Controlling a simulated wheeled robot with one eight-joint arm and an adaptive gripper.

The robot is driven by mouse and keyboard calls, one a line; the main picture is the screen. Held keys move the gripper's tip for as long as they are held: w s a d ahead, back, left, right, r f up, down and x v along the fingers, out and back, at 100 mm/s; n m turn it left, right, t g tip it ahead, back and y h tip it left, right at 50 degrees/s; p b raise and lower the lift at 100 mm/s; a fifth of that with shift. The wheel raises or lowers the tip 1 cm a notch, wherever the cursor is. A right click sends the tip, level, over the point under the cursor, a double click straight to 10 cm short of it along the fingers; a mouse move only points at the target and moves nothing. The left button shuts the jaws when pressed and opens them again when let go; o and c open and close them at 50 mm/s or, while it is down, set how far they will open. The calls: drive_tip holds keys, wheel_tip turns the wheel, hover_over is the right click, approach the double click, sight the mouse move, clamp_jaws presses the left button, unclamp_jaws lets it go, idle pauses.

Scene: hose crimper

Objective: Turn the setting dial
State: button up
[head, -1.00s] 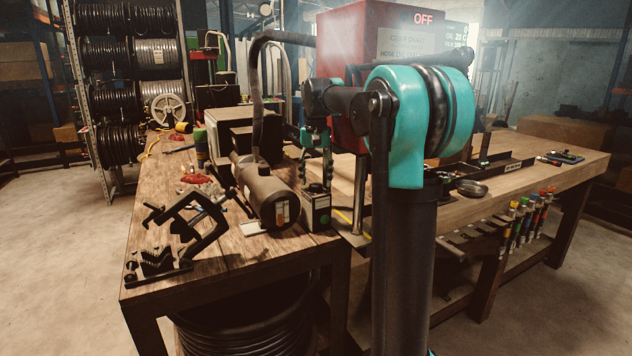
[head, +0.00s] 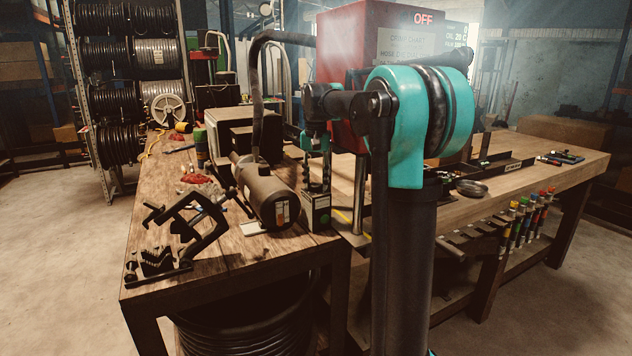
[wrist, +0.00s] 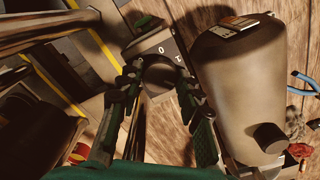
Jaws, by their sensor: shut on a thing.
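The setting dial (wrist: 158,76) is a dark round knob in the wrist view, on a small grey box (wrist: 152,46) with pale markings on its face. My gripper (wrist: 156,88) has one finger on each side of the dial and is shut on it. My gripper (head: 318,184) points down onto the box top there. The dial is hidden by the fingers in that view, and its pointer cannot be read.
A grey cylindrical motor (head: 268,195) lies close left of the box; it also fills the right of the wrist view (wrist: 238,85). The red crimper housing (head: 343,50) shows OFF behind my arm. A black clamp frame (head: 190,225) stands on the bench's left corner.

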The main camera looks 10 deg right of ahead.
sight(316, 184)
drive_tip(key=m, duration=0.4)
drive_tip(key=shift+m, duration=0.4)
drive_tip(key=o, duration=1.2)
drive_tip(key=shift+c, duration=0.2)
drive_tip(key=shift+r, duration=0.1)
wheel_tip(316, 184, up, 12)
